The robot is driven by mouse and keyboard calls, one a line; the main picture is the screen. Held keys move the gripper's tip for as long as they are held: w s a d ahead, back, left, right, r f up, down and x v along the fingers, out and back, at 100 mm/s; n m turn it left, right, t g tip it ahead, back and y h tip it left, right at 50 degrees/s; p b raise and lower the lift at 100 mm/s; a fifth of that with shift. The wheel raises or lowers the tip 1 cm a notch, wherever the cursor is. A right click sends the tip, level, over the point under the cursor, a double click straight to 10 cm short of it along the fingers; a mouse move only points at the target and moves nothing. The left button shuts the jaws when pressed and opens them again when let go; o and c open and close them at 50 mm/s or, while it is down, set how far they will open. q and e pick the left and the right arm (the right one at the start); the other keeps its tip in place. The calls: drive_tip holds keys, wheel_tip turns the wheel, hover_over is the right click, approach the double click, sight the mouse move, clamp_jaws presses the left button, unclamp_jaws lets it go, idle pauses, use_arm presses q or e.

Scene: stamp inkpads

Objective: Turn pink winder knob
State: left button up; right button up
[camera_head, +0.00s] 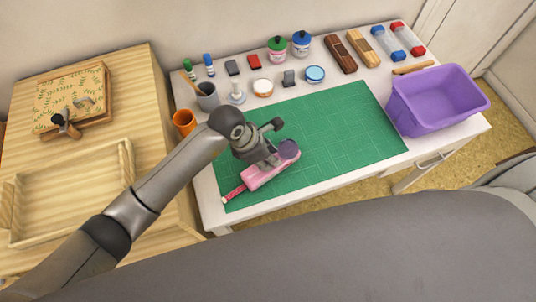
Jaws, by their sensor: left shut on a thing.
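The pink winder (263,175) lies at an angle on the green mat (335,130), near its front left part. A red stick-like end (235,193) points to the lower left, and a dark round part (289,149) shows at its upper right end. My left gripper (270,160) reaches down over the winder from above and is shut on it. The fingertips are partly hidden, so I cannot tell exactly which part they hold. My right gripper is not in view.
A purple bin (436,100) stands right of the mat. An orange cup (184,122) and a grey cup (207,97) stand left, close to my arm. Jars, ink pads and stamps line the back. A wooden tray (70,190) lies on the left table. The mat's right half is clear.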

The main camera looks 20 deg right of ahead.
use_arm(q)
drive_tip(key=n+t, duration=0.1)
drive_tip(key=n, duration=0.2)
drive_tip(key=shift+s, duration=0.15)
drive_tip(key=shift+n+t, duration=0.3)
drive_tip(key=shift+n, duration=0.2)
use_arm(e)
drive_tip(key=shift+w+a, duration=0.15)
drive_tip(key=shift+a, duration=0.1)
use_arm(q)
drive_tip(key=o, duration=1.1)
drive_tip(key=shift+r, duration=0.15)
drive_tip(key=v, duration=1.1)
drive_tip(key=shift+a+r, duration=0.1)
drive_tip(key=shift+r, duration=0.25)
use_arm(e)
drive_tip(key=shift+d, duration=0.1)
